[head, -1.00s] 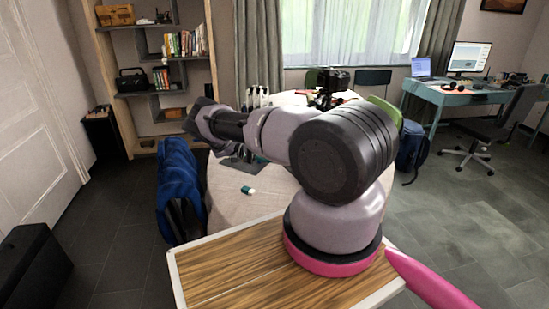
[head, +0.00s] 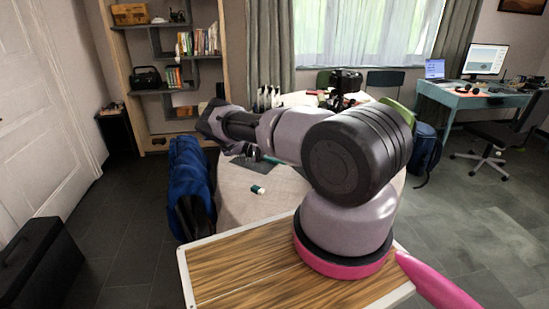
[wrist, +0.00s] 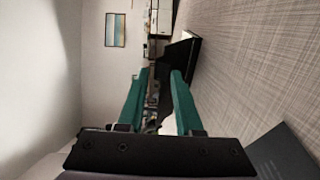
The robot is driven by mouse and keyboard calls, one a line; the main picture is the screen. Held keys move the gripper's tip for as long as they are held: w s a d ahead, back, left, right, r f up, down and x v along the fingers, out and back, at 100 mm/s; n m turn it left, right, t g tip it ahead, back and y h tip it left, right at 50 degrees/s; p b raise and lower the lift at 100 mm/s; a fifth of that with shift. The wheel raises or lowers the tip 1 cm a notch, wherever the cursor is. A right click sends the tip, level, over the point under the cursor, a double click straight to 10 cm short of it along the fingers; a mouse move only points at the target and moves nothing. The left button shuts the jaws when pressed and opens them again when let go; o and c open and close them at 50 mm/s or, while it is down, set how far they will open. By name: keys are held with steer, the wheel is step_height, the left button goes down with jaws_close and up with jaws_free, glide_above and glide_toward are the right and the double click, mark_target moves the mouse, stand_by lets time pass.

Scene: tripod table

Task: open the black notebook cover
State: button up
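The black notebook appears to be the flat dark panel (head: 244,168) on the left part of the round table, partly hidden behind my arm in the head view. In the wrist view, a dark flat corner (wrist: 284,155), likely the same notebook, lies on the woven cloth at the lower right. My gripper (wrist: 160,72) shows two teal fingers with a gap between them and nothing clearly held. The fingers are apart from that dark corner. In the head view my arm reaches left over the table; a bit of teal shows beneath it, too small to identify.
The round table (head: 236,200) has a pale cloth. A small green-and-white item (head: 258,190) lies near its front, with free cloth around it. White bottles (head: 268,98) stand at the back. A black object (wrist: 183,55) stands beyond the fingers.

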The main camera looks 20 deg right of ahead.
steer(key=v, duration=0.6)
steer(key=shift+w+a, duration=0.25)
steer(key=shift+a, duration=0.1)
